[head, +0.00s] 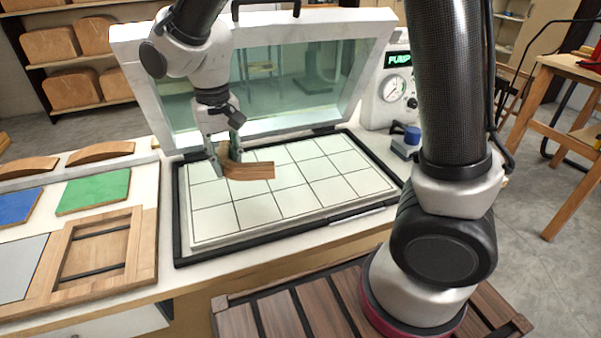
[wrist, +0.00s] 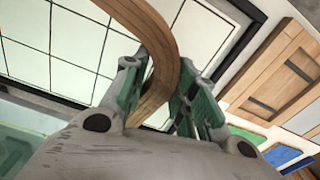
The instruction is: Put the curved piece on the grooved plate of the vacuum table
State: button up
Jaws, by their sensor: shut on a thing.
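My gripper (head: 222,152) is shut on the curved piece (head: 250,170), a bent strip of brown wood. In the wrist view the curved piece (wrist: 155,35) passes between the green-padded fingers (wrist: 165,95) and bends out of the top of the picture. The grooved plate (head: 320,172) is white with dark grid lines and lies inside a black frame on the vacuum table. The piece is over the left part of the plate. I cannot tell whether it touches the plate. The plate also shows in the wrist view (wrist: 60,40).
The table's clear-windowed lid (head: 265,85) stands open behind the plate. A pump box with a gauge (head: 392,88) is at the back right, with a small blue item (head: 411,135) before it. At left are two curved wooden pieces (head: 100,152), a green panel (head: 95,191) and a wooden frame (head: 95,250).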

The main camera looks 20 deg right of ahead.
aim_at(236, 203)
jog(key=shift+d+n, duration=0.25)
jog(key=shift+n, duration=0.95)
jog(key=shift+f, duration=0.15)
jog(key=shift+n, duration=0.3)
notch_tip(236, 203, down, 10)
jog(key=shift+r, duration=0.15)
jog(key=o, duration=1.1)
jog(key=shift+c, duration=0.2)
